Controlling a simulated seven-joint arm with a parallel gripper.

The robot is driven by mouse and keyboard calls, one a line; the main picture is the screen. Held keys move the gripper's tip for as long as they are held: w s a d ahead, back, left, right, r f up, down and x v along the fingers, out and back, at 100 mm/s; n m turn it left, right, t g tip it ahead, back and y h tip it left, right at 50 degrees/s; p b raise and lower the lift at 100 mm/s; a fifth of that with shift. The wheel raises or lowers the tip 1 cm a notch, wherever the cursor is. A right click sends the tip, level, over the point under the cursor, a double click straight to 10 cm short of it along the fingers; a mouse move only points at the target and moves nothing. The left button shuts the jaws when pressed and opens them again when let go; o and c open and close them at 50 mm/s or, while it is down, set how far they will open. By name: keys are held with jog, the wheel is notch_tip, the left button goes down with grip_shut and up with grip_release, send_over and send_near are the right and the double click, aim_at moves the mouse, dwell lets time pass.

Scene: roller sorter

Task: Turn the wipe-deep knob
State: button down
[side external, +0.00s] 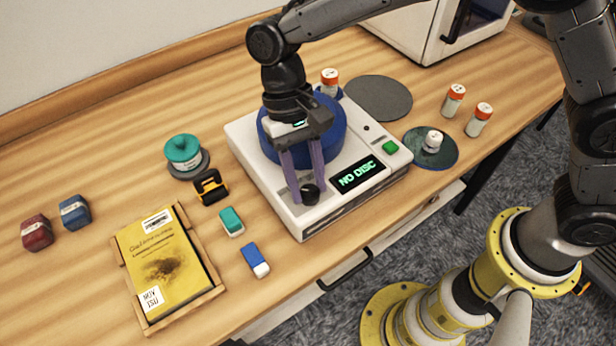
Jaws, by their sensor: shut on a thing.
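A white machine (278,205) with a blue round lid (336,128) stands in the middle of the table. Its display (357,174) reads "NO DISC" in green letters, and a green button (390,147) sits near its right corner. A small black knob (309,194) is on its top near the front edge. I cannot read a label for it. My gripper (306,190) points down from above, with its two purple fingers shut on the black knob. My wrist hides part of the blue lid.
A yellow book (165,262) lies in a wooden tray at the front left. Two eraser-like blocks, teal (231,221) and blue (256,259), lie left of the machine. White bottles with orange caps (479,119) and a disc (447,150) are at the right. A grey round mat (378,98) is bare.

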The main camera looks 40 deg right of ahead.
jog(key=shift+n+h, duration=0.3)
jog(key=shift+n, duration=0.3)
jog(key=shift+c, duration=2.3)
grip_release()
jog(key=shift+r, duration=0.1)
jog(key=v, duration=1.3)
jog(key=shift+r, duration=0.35)
jog(key=shift+w+a, duration=0.1)
jog(key=shift+w, duration=0.1)
